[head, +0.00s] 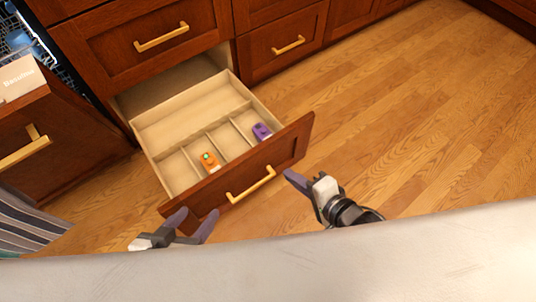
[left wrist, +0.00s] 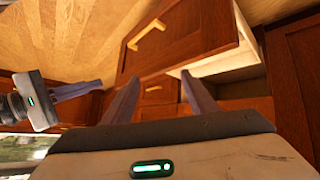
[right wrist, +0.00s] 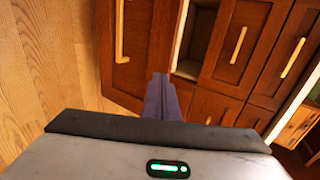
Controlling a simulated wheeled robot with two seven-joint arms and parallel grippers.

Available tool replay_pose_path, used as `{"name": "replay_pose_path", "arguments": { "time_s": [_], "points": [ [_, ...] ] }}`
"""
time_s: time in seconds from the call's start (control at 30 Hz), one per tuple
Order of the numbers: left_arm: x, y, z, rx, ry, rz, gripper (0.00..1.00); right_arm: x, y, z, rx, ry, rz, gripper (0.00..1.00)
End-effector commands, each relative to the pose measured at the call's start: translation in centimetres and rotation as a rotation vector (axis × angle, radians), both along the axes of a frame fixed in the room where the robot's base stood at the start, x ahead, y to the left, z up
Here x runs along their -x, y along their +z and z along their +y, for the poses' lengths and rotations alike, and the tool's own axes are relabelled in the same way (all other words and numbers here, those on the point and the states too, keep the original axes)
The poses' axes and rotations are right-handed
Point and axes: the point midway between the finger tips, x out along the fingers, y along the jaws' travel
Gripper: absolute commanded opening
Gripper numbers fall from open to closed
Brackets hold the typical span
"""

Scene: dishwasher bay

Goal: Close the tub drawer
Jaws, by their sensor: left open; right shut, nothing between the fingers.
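The tub drawer (head: 241,178) is pulled well out, with a dark wood front, a gold bar handle (head: 250,184) and a pale divided inside. An orange item (head: 210,161) and a purple item (head: 262,132) lie in its small compartments. My left gripper (head: 190,222) is open and empty, just in front of the drawer front's left end. My right gripper (head: 290,176) is shut and empty, off the front's right end. The drawer front also shows in the left wrist view (left wrist: 190,38) and the right wrist view (right wrist: 137,45). Whether either gripper touches the wood I cannot tell.
An open dishwasher door (head: 55,140) with a gold handle stands left of the drawer. A closed drawer (head: 150,40) is above it. A striped cloth (head: 30,222) lies at lower left. Wood floor (head: 420,120) is clear to the right.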

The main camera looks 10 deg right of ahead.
Motion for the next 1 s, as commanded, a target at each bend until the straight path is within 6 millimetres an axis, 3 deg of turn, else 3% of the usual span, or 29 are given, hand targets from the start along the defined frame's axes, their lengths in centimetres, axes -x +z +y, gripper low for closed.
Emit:
{"name": "replay_pose_path", "arguments": {
  "time_s": [0.33, 0.5, 0.7, 1.0],
  "points": [
    [-1.0, -2.5, -1.8, -0.011, -0.087, 0.077, 0.53, -5.7, -4.2, 3.3, 0.002, 0.001, -0.003, 0.0],
    [-1.0, -3.0, -2.4, -0.015, -0.123, 0.106, 0.53, -8.0, -4.1, 4.6, 0.002, 0.002, -0.003, 0.0],
    [-1.0, -3.2, -2.7, -0.02, -0.143, 0.124, 0.53, -9.2, -4.0, 5.3, 0.003, 0.001, 0.0, 0.0],
    [-1.0, -3.1, -2.8, -0.021, -0.146, 0.127, 0.53, -9.3, -3.9, 5.4, 0.003, 0.002, 0.0, 0.0]
  ]
}}
